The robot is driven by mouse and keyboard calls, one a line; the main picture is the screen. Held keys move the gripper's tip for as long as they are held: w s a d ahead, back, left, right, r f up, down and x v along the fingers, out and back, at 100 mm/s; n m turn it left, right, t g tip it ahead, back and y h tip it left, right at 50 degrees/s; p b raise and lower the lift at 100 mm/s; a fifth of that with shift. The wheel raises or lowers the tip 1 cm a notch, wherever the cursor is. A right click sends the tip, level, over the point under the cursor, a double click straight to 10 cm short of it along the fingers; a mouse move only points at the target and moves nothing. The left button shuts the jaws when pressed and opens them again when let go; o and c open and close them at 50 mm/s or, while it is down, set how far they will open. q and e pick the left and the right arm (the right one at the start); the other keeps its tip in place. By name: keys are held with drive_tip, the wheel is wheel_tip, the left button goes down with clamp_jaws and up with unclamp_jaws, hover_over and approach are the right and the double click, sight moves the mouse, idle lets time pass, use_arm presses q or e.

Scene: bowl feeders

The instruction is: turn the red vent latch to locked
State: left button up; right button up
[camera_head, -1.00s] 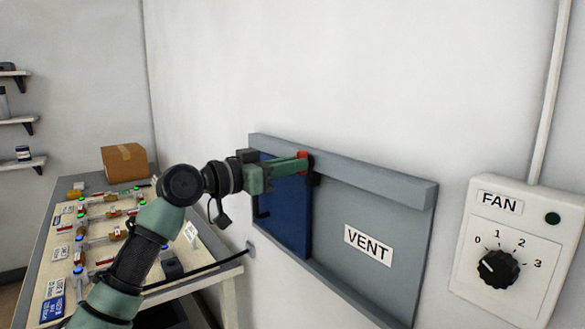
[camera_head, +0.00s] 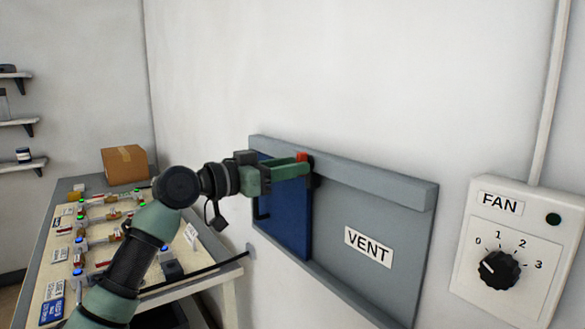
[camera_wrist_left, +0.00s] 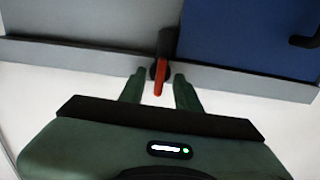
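The red vent latch (camera_head: 302,153) is at the top rail of the vent, by the right edge of the blue sliding panel (camera_head: 288,215). In the left wrist view, the red handle (camera_wrist_left: 158,76) hangs from a dark pivot and points down the picture. My left gripper (camera_head: 303,168) is at the latch in the head view. In the wrist view, the fingers of my left gripper (camera_wrist_left: 159,88) stand apart on either side of the handle, with gaps showing on both sides. In the head view the fingers hide part of the latch. My right gripper is out of view.
The grey vent frame (camera_head: 380,185) carries a VENT label (camera_head: 368,245). A fan control box (camera_head: 515,250) with a black dial is at the right. A sloped panel table (camera_head: 225,272) and a cardboard box (camera_head: 124,164) are at the left. White wall is clear above the vent.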

use_arm(q)
drive_tip(key=b+v, duration=0.1)
drive_tip(key=v, duration=0.6)
drive_tip(key=shift+a+f, duration=0.1)
drive_tip(key=shift+f, duration=0.05)
